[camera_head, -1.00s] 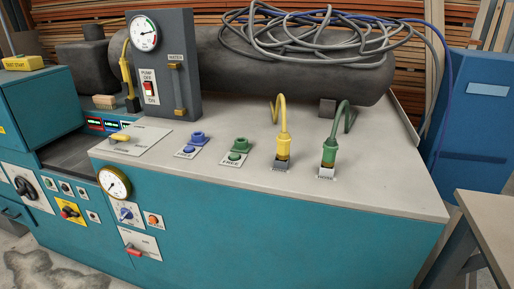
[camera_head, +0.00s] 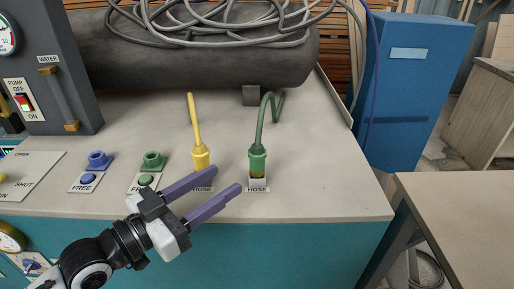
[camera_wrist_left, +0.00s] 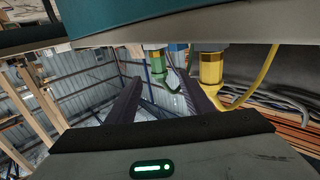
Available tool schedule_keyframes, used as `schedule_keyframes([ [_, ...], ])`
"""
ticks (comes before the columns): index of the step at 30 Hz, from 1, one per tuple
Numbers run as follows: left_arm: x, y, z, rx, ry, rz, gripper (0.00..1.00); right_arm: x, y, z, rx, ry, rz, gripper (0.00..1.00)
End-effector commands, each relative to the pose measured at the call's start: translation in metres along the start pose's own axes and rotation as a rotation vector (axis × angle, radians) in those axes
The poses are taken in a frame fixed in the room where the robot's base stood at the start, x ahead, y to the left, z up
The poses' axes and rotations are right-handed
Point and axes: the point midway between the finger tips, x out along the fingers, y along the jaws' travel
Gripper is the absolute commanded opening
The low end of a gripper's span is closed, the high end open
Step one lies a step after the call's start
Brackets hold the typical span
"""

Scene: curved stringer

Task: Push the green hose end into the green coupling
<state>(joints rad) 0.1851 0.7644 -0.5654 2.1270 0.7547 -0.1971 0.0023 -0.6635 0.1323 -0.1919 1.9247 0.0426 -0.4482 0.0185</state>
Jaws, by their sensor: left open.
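The green hose end (camera_head: 258,158) stands upright in a holder labelled HOSE on the bench top, its green hose arching up and back. The green coupling (camera_head: 152,160) sits to the left on a plate labelled FREE, with a green button in front of it. My left gripper (camera_head: 227,180) is open and empty. Its purple fingers point up and right, between the yellow hose's holder and the green hose end, apart from the green end. In the left wrist view its fingers (camera_wrist_left: 160,95) frame a green fitting (camera_wrist_left: 155,60), which I cannot identify surely. My right gripper is not in view.
The yellow hose end (camera_head: 201,157) stands close behind my left fingers; it also shows in the wrist view (camera_wrist_left: 211,68). A blue coupling (camera_head: 97,160) is at left. A dark tank (camera_head: 200,55) lies behind. The bench top (camera_head: 330,160) right of the green hose is clear.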

Motion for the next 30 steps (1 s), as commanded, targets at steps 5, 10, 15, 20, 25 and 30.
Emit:
schedule_keyframes([
  [5, 0.029, 0.000, -0.002, -0.002, 0.004, 0.000, 0.47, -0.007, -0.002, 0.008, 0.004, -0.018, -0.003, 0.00],
  [10, 0.043, 0.000, -0.001, 0.000, 0.000, 0.000, 0.47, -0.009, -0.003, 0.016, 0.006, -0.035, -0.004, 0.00],
  [15, 0.064, 0.000, -0.001, -0.001, 0.001, 0.000, 0.47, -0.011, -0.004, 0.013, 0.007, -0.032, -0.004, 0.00],
  [20, 0.087, 0.000, 0.001, 0.000, 0.000, 0.000, 0.47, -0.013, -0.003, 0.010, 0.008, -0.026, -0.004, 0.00],
  [25, 0.094, 0.000, 0.002, 0.000, -0.001, 0.000, 0.47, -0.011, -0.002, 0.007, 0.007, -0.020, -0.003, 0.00],
  [30, 0.094, 0.000, 0.003, 0.001, -0.002, -0.001, 0.45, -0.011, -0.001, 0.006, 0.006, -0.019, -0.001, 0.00],
])
